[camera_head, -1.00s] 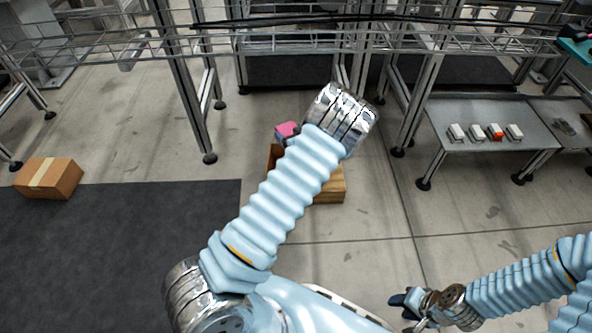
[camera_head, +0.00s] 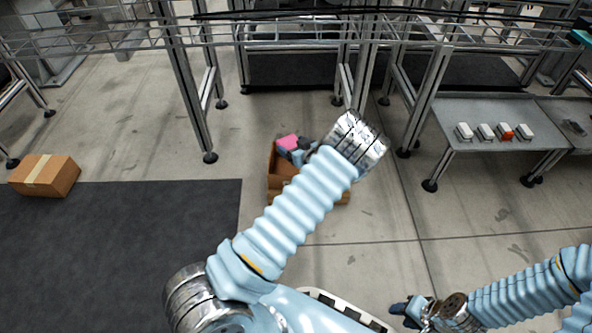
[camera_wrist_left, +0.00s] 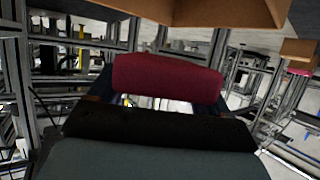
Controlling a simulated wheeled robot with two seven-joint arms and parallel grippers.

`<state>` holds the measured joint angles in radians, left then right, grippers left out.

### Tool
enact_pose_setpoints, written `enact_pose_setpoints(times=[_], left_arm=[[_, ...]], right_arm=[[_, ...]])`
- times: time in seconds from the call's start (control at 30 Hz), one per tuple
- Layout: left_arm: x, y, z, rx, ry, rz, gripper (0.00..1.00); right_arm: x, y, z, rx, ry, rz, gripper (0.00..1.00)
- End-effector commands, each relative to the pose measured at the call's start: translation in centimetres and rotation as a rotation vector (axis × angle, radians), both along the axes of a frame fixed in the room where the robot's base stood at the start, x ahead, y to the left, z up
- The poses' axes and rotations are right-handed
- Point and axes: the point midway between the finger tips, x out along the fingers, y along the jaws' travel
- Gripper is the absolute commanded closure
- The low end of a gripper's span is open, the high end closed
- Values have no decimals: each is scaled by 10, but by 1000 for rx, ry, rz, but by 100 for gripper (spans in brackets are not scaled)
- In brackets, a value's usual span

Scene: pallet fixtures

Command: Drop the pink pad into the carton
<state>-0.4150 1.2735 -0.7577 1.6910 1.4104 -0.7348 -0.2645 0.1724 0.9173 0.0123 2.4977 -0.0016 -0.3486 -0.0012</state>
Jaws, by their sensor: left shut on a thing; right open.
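The pink pad (camera_head: 288,142) is held by my left gripper (camera_head: 293,150) in the head view, at the far edge of the open brown carton (camera_head: 273,180). From this angle I cannot tell how high above the carton it is. In the left wrist view the pad (camera_wrist_left: 168,80) looks dark red and lies across the jaws, which are shut on it. A brown carton wall (camera_wrist_left: 225,12) shows at the top of that view. My left forearm hides the carton's right part in the head view. My right gripper (camera_head: 402,308) is open and empty at the lower right.
A taped closed box (camera_head: 45,175) sits at the left by a dark mat (camera_head: 120,250). A metal table (camera_head: 490,125) with several small white-topped items stands at the right. Metal frame legs (camera_head: 190,90) rise behind the carton. Floor right of the carton is clear.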

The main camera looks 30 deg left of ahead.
Motion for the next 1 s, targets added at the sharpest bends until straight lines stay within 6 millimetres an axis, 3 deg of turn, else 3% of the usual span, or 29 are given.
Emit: enact_pose_setpoints(times=[0.07,0.1,0.23,0.57,1.0], left_arm=[[0,0,1,0,0,0,51],[0,0,1,0,0,0,18],[0,0,1,0,0,0,0],[-3,-8,5,0,0,-1,0],[-47,-88,44,-1,1,-2,0]], right_arm=[[0,0,1,0,0,0,57],[0,0,1,0,0,0,57],[0,0,1,0,0,0,57],[0,0,4,0,1,0,57],[-1,0,23,1,5,3,57]])
